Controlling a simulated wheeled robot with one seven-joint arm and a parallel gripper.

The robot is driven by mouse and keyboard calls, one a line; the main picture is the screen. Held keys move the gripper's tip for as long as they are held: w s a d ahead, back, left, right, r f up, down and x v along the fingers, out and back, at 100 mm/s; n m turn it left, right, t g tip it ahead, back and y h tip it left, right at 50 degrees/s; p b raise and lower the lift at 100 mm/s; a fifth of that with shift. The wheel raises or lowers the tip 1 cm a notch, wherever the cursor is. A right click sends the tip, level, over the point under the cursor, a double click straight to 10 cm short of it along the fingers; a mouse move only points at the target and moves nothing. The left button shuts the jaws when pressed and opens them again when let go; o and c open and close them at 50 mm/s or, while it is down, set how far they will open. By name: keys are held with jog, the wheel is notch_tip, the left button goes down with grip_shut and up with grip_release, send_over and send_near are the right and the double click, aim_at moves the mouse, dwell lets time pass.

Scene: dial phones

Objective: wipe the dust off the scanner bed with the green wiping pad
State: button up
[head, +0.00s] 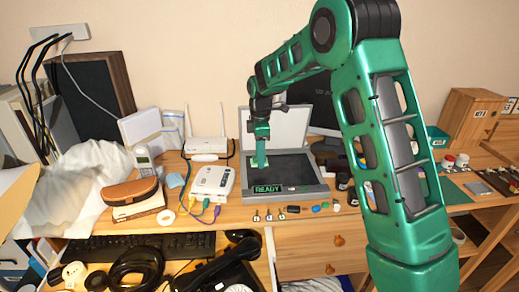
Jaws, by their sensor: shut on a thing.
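The scanner (318,191) sits on the wooden desk with its pale lid (290,125) raised behind the dark glass bed (290,168). A lit sign on its front edge reads READY. My gripper (261,152) points down over the left part of the bed, shut on the green wiping pad (260,163). The pad is low at the bed's left side; whether it touches the glass is hard to tell. Dust on the bed is too small to make out. My green arm comes from the right and hides part of the desk.
A white box with coloured cables (212,180) stands just left of the scanner, with a white router (206,145) behind it. Small parts (290,209) line the desk's front edge. A monitor (322,100) stands behind right. An open drawer below holds a black phone (225,270).

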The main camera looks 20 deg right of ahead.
jog(key=shift+r, duration=1.9)
jog(key=shift+s, duration=0.1)
